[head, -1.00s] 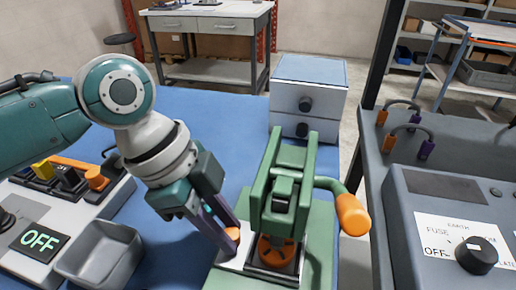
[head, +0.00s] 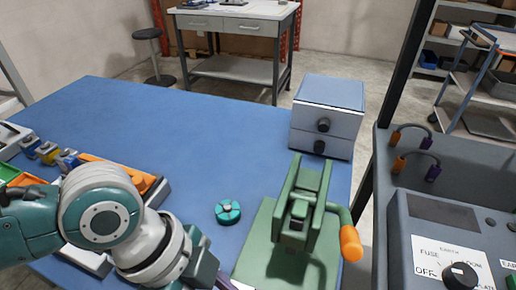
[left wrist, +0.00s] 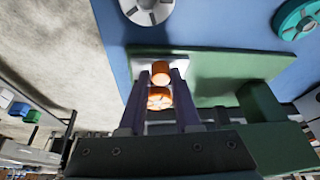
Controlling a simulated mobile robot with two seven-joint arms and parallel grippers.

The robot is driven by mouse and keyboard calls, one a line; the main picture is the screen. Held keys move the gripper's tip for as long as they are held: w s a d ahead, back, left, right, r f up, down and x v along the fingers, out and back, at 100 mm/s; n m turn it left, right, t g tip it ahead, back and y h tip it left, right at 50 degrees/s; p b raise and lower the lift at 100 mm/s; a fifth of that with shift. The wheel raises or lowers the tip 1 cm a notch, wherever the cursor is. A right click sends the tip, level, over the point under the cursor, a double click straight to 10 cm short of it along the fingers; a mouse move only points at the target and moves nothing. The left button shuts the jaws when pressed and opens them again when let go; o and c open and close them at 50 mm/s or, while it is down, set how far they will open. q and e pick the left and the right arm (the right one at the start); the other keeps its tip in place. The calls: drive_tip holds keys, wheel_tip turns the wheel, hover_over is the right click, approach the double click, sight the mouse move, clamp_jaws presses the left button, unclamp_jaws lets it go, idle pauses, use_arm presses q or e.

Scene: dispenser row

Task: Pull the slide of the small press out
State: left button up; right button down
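The small green press (head: 300,205) stands on its green base at the right of the table in the head view, with an orange-ended lever. The space under its head shows no orange wheel. The pale slide (left wrist: 143,62) sticks out beyond the green base in the left wrist view. It carries an orange knob (left wrist: 161,72) and a spoked orange wheel (left wrist: 158,99). My left gripper (left wrist: 161,76) has its two dark fingers close on either side of the knob and appears shut on it. My right gripper is not in view.
A teal wheel (head: 228,211) lies left of the press. A grey two-knob box (head: 327,117) stands behind it. A grey panel with a dial (head: 460,276) is at the right. The blue table (head: 170,135) is clear at the back and middle.

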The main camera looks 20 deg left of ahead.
use_arm(q)
drive_tip(key=o, duration=0.4)
drive_tip(key=shift+s, duration=0.2)
drive_tip(key=p+v, duration=0.1)
drive_tip(key=v, duration=0.9)
drive_tip(key=shift+w, duration=0.1)
drive_tip(key=shift+d, duration=0.1)
